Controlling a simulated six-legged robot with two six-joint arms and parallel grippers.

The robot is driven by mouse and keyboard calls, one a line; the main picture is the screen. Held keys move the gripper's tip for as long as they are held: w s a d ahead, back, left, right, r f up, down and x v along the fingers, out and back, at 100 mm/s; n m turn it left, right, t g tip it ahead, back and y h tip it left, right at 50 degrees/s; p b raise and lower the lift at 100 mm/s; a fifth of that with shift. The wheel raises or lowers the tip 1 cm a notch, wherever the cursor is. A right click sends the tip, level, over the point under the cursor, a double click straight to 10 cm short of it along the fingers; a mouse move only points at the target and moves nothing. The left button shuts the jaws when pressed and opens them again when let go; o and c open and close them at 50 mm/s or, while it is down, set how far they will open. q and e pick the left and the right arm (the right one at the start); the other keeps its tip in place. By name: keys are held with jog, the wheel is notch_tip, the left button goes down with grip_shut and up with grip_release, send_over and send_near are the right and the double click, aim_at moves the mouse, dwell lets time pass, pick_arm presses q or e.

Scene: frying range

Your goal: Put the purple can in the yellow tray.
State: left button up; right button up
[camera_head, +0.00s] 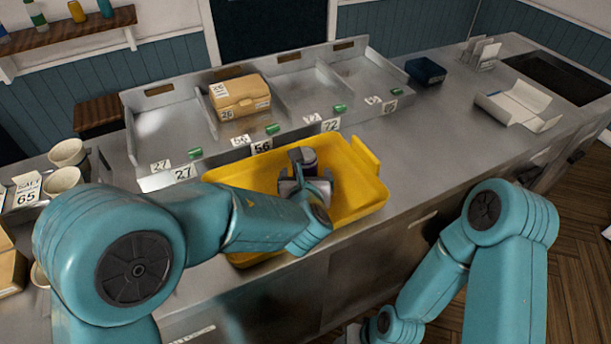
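The yellow tray (369,191) sits on the steel counter near its front edge, in the middle of the view. My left gripper (304,176) is over the tray, its arm reaching in from the left. A dark, purplish can (308,156) with a greyish top stands roughly upright between its fingers, which appear closed on it. The can's lower part is hidden by the gripper, so I cannot tell whether it touches the tray floor. My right arm bends down at the lower right, and its gripper fingers are not visible.
Behind the tray is a metal rack with numbered bays (305,89); one holds a tan box (240,96). A dark blue box (425,71) and an open white folder (514,106) lie farther right. Cups (67,152) stand at left. The counter right of the tray is clear.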

pick_arm(q)
jog(key=shift+s+r, duration=0.2)
jog(key=shift+r, duration=0.1)
jog(key=v, duration=1.1)
jog(key=shift+s+b, duration=0.3)
jog(key=shift+b, duration=0.15)
jog(key=shift+a+r, duration=0.1)
jog(key=shift+a, duration=0.05)
